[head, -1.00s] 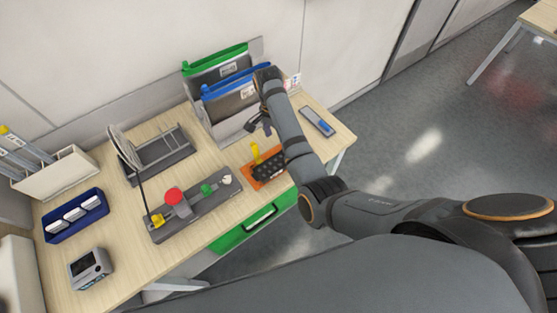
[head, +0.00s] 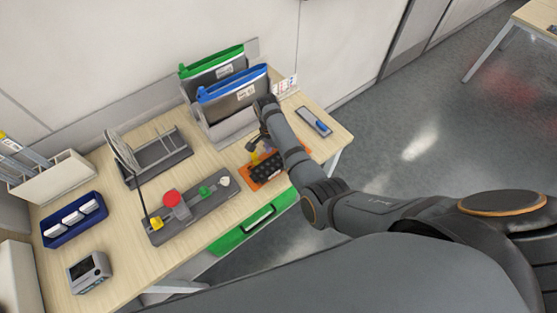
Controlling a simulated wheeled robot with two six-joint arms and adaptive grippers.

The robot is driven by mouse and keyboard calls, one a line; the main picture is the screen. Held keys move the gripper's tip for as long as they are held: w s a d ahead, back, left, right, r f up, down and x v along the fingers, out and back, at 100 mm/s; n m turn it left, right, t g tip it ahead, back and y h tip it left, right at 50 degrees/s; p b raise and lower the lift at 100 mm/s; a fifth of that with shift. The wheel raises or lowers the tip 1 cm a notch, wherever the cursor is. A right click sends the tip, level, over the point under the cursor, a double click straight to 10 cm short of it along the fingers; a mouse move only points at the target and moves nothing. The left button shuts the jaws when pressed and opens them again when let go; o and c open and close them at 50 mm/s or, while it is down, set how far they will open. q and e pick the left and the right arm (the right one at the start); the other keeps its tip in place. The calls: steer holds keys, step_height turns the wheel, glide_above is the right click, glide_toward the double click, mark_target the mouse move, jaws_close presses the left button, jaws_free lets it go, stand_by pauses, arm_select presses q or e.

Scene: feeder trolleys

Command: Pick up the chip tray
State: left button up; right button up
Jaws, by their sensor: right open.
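A small black tray with bumpy rows (head: 268,169) lies on an orange mat (head: 249,180) at the front right of the bench; it looks like the chip tray. A small yellow upright piece stands at its back edge, now mostly hidden by my gripper. My right gripper (head: 255,149) is open, pointing down just above and behind the black tray, close to the yellow piece. I cannot tell whether it touches it. My right arm comes in from the right and covers the space right of the tray. My left gripper is not in view.
A grey fixture (head: 190,213) with red, green and yellow parts lies left of the tray. Blue- and green-topped folders (head: 232,92) stand in a holder behind my gripper. A blue bin (head: 75,243) and a grey device (head: 89,271) are at left. A green drawer (head: 232,238) is below the edge.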

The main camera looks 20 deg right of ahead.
steer(key=shift+f, duration=0.45)
steer(key=c, duration=1.4)
steer(key=shift+o, duration=0.2)
steer(key=shift+r, duration=0.1)
